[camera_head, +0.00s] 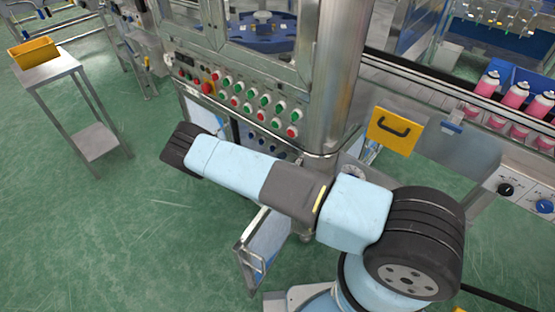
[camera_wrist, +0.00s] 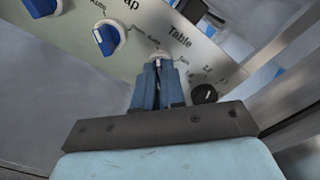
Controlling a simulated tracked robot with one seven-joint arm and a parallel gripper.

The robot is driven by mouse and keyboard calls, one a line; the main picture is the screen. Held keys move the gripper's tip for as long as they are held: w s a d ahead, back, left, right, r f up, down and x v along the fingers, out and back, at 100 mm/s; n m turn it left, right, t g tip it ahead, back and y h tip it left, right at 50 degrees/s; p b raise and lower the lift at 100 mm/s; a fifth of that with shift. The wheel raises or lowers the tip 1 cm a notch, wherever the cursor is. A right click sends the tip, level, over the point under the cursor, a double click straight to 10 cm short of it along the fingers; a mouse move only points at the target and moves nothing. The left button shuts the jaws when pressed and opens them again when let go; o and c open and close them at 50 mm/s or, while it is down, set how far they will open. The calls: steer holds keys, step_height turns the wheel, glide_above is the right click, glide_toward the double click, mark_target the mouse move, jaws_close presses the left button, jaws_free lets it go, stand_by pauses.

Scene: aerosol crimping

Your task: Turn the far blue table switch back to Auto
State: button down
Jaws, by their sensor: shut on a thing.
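In the wrist view, my gripper (camera_wrist: 159,72) is shut on the table switch (camera_wrist: 158,56), beside the label "Table" on a pale panel (camera_wrist: 140,22). The blue fingers hide most of this switch; only part of its pale collar shows, so I cannot tell which position it points to. Small position labels stand around it, too blurred to read surely. In the head view my arm crosses the middle of the picture, and neither my fingers nor this switch can be seen there.
In the wrist view, another blue switch (camera_wrist: 108,39) sits left of the fingers and a black knob (camera_wrist: 204,94) to their right. In the head view, a button panel (camera_head: 240,98) stands behind my arm, with a hanging door (camera_head: 263,243) below.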

steer(key=shift+w, duration=0.15)
steer(key=c, duration=1.2)
jaws_free()
steer(key=shift+a, duration=0.1)
steer(key=v, duration=1.3)
steer(key=shift+s+a, duration=0.2)
steer(key=shift+s, duration=0.15)
steer(key=shift+s, duration=0.1)
